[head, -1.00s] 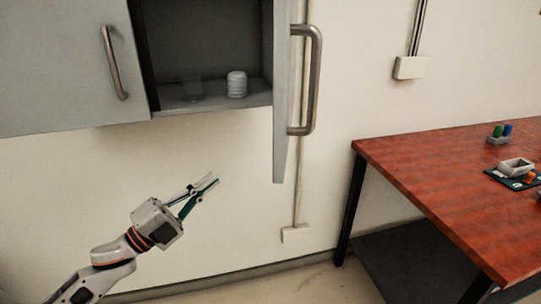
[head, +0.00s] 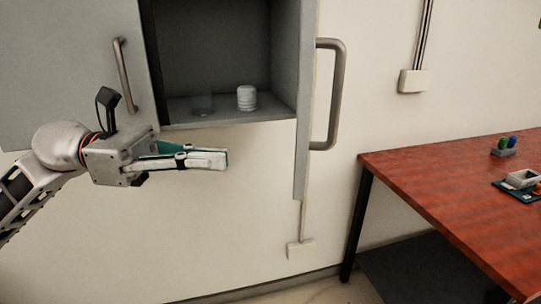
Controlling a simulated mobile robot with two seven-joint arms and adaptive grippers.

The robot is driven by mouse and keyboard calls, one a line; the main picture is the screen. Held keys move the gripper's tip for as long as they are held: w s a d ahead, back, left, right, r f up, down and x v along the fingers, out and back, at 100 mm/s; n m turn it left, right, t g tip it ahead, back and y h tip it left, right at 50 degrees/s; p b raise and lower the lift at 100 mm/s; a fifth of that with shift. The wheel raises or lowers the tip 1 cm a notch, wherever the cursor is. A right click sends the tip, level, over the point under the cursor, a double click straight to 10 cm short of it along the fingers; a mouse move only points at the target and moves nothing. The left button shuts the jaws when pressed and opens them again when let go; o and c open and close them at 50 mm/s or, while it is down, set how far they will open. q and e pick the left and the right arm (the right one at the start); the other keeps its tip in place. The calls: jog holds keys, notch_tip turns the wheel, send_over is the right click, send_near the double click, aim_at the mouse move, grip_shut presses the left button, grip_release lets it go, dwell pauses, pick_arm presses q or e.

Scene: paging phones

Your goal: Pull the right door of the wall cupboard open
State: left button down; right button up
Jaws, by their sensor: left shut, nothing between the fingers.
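The grey wall cupboard (head: 225,121) hangs at the upper left. Its right door (head: 303,150) stands swung open and shows nearly edge-on, with its metal bar handle (head: 338,95) on the right side. The left door (head: 60,80) looks closed and carries a similar handle (head: 124,75). My left gripper (head: 224,160) is shut and empty, pointing right, just below the cupboard's bottom in the picture and left of the open door, apart from it. My right gripper is not in view.
Inside the cupboard stand a white ribbed jar (head: 246,98) and a clear glass (head: 202,104). A red-brown table (head: 440,180) with small items stands at the right. A wall box (head: 412,81) and a low socket (head: 300,248) are on the wall.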

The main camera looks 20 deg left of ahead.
pick_arm(q)
jog(key=p+x, duration=0.3)
jog(key=x, duration=0.6)
jog(key=shift+p, duration=0.35)
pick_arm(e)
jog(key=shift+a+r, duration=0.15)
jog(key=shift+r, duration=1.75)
pick_arm(q)
jog(key=shift+w+d, duration=0.1)
